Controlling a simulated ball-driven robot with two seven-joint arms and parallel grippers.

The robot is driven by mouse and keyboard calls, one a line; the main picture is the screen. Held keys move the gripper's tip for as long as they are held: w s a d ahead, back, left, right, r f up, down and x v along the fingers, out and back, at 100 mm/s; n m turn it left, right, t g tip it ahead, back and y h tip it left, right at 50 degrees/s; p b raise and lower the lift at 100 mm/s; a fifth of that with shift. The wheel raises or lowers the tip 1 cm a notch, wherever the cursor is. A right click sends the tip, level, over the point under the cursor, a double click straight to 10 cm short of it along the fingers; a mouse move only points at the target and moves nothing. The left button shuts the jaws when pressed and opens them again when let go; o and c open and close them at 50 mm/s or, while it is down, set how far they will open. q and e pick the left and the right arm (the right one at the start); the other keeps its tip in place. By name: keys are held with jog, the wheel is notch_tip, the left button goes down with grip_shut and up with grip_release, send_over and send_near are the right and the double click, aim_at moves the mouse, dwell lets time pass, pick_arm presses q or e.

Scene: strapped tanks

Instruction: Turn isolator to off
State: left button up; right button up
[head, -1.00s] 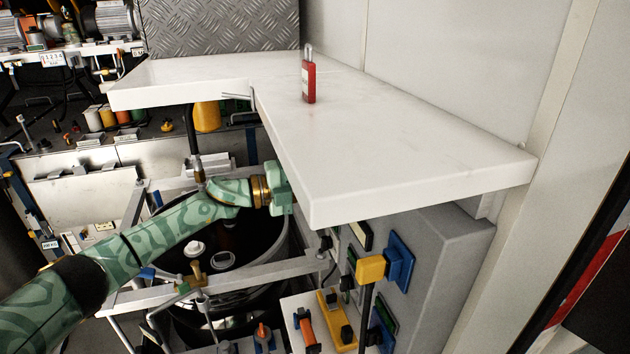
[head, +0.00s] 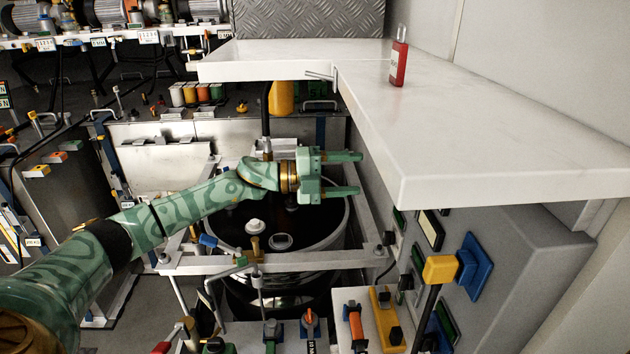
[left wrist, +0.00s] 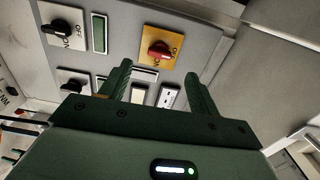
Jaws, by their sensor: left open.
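The likely isolator is a red rotary handle on a yellow plate (left wrist: 160,47), seen in the left wrist view on a grey panel. Its handle lies roughly crosswise in that picture; I cannot clearly read which mark it points to. I cannot make it out in the head view. My left gripper (head: 357,173) is open and empty, over the dark round tank and beside the edge of the white worktop. In the left wrist view its two fingers (left wrist: 157,82) point toward the panel, apart from the handle. My right gripper is not in view.
Black rotary switches on white plates (left wrist: 62,27) sit left of the yellow plate. The white worktop (head: 480,130) overhangs the grey panel box (head: 530,270) and carries a red padlock (head: 399,62). A yellow plug (head: 440,269) in a blue socket sticks out below. A metal frame surrounds the tank.

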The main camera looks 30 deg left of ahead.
pick_arm(q)
jog(key=b+v, duration=0.2)
jog(key=v, duration=0.6)
jog(key=shift+s+a, duration=0.1)
